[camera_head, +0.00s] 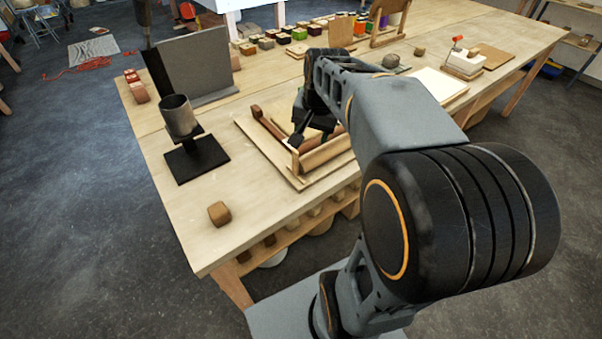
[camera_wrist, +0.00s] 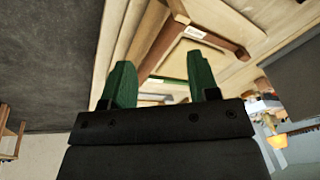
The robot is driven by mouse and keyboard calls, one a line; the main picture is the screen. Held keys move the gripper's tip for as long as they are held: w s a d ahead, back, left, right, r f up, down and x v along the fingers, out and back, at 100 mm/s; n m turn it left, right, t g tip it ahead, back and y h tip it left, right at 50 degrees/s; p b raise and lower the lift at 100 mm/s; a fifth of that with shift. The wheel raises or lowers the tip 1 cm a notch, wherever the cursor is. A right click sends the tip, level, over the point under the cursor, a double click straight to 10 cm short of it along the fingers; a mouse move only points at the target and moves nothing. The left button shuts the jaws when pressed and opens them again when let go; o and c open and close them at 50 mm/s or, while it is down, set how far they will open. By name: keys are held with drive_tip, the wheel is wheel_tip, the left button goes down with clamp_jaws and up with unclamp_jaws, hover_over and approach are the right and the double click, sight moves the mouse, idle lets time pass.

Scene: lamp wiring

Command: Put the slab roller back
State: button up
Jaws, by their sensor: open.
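A wooden board (camera_head: 243,122) with low wooden rails lies on the near part of the table. A rounded wooden bar (camera_head: 325,153) along its front edge looks like the slab roller, but I cannot tell for sure. My gripper (camera_wrist: 162,78) is open, its two green fingers apart. In the head view it is dark and hangs over the board, partly hidden by my arm. In the wrist view, a wooden frame (camera_wrist: 222,42) with a small white label lies beyond the fingers. I cannot tell whether the fingers touch anything.
A grey cup on a black stand (camera_head: 180,115) stands left of the board. A brown block (camera_head: 219,213) lies near the table's front corner. A grey upright panel (camera_head: 197,70) stands behind. Several colored blocks line the back. A red-handled tool on a white block (camera_head: 464,63) is at right.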

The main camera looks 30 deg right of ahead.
drive_tip(key=s+a+f+n+t, duration=0.1)
drive_tip(key=s+a+f+n, duration=0.4)
drive_tip(key=s+a+n, duration=0.3)
drive_tip(key=shift+s+a+n, duration=0.3)
drive_tip(key=shift+s+a, duration=0.45)
drive_tip(key=shift+s, duration=0.3)
